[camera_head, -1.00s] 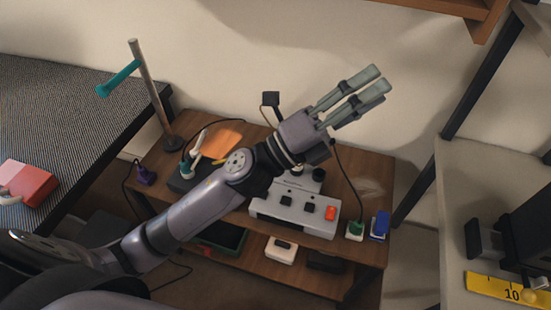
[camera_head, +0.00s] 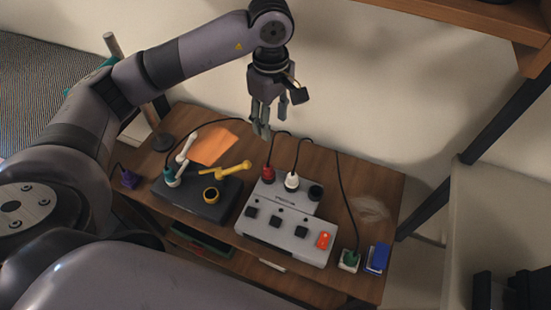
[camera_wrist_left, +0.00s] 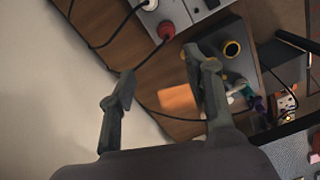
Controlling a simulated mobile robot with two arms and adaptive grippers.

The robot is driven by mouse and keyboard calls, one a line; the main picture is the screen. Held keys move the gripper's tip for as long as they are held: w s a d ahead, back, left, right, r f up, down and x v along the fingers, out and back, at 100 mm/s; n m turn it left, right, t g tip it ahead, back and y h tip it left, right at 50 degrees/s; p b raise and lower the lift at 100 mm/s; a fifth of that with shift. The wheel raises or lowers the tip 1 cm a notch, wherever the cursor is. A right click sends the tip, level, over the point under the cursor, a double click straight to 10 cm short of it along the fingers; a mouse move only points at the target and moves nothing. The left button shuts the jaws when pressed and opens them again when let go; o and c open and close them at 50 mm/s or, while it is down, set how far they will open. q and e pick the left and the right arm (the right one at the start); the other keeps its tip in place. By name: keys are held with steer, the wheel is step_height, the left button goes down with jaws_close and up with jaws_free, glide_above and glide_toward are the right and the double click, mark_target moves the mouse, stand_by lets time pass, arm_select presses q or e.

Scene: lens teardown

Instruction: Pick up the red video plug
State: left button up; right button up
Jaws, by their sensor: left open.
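The red video plug (camera_head: 268,174) sits at the back left of the grey box (camera_head: 290,235) on the wooden table, with a black cable running from it. It also shows in the left wrist view (camera_wrist_left: 166,30), above and between my fingers but beyond them. My left gripper (camera_head: 262,130) hangs pointing down, just behind and above the red plug. It is open and empty, with its two fingers apart in the left wrist view (camera_wrist_left: 160,85). I see no contact between the fingers and the plug. My right gripper is not in view.
A white plug (camera_head: 292,181) and a black socket (camera_head: 316,193) sit beside the red plug. A black box (camera_head: 200,205) with a yellow-ringed port stands to the left. An orange sheet (camera_head: 215,146) lies behind it. A green plug (camera_head: 348,260) and blue object (camera_head: 377,257) are at right.

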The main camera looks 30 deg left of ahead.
arm_select(q)
glide_above(268, 166)
step_height(268, 166, down, 6)
steer(key=f, duration=0.1)
steer(key=f+p, duration=0.1)
steer(key=f, duration=0.3)
steer(key=shift+w+d+f, duration=0.2)
steer(key=shift+w+d, duration=0.05)
steer(key=shift+d, duration=0.1)
steer(key=shift+f, duration=0.2)
steer(key=f, duration=0.1)
steer(key=f+p, duration=0.1)
steer(key=f, duration=0.2)
steer(key=shift+s+a+p, duration=0.3)
steer(key=shift+a+p, duration=0.05)
steer(key=shift+w+f, duration=0.1)
steer(key=shift+f, duration=0.55)
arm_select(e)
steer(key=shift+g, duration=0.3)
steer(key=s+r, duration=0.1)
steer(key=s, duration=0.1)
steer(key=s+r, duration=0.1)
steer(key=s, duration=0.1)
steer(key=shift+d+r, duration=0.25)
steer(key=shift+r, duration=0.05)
arm_select(q)
steer(key=shift+c, duration=0.5)
